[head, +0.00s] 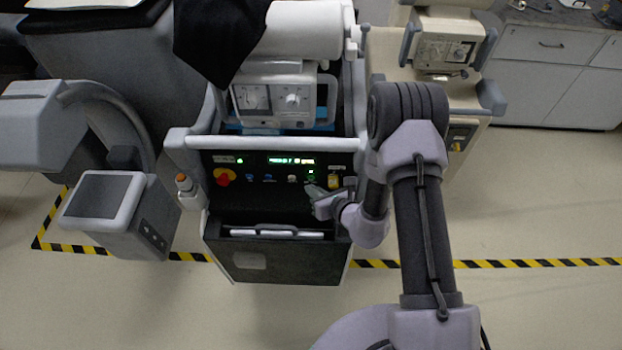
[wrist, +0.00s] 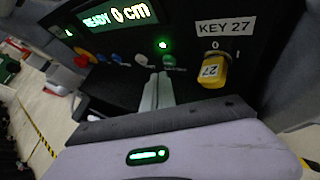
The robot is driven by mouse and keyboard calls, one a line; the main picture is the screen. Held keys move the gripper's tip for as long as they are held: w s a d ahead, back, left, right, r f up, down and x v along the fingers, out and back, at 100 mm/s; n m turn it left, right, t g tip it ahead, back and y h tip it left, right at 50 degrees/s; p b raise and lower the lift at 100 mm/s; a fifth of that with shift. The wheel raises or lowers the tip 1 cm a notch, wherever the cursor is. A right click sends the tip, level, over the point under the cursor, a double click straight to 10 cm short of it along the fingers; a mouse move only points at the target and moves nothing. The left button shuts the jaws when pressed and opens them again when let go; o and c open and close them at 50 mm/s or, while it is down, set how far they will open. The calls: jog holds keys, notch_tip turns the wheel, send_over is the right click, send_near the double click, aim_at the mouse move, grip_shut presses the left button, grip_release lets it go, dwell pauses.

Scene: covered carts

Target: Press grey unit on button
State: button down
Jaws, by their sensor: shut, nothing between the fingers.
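The grey unit is a cart with a black control panel (head: 240,172) under a light grey handle bar. Its display (wrist: 118,16) reads "READY 0 cm" in the wrist view. A green button (wrist: 169,61) sits under a lit green lamp (wrist: 162,44); I take it as the on button, though its label is unreadable. My gripper (head: 309,188) is shut and empty in front of the panel's right half. In the wrist view my gripper (wrist: 159,76) has its fingertips just below the green button; whether they touch the panel I cannot tell.
A yellow key switch (wrist: 213,70) labelled "KEY 27" is right of my fingers. A grey screen unit (head: 104,198) stands left, a beige cart (head: 470,125) right.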

dwell(0.6)
jog(key=shift+w, duration=0.45)
jog(key=shift+w, duration=0.45)
dwell(0.5)
jog(key=shift+s, duration=0.9)
jog(key=s+b, duration=0.1)
jog(key=s, duration=0.4)
jog(key=shift+a, duration=0.1)
dwell(0.6)
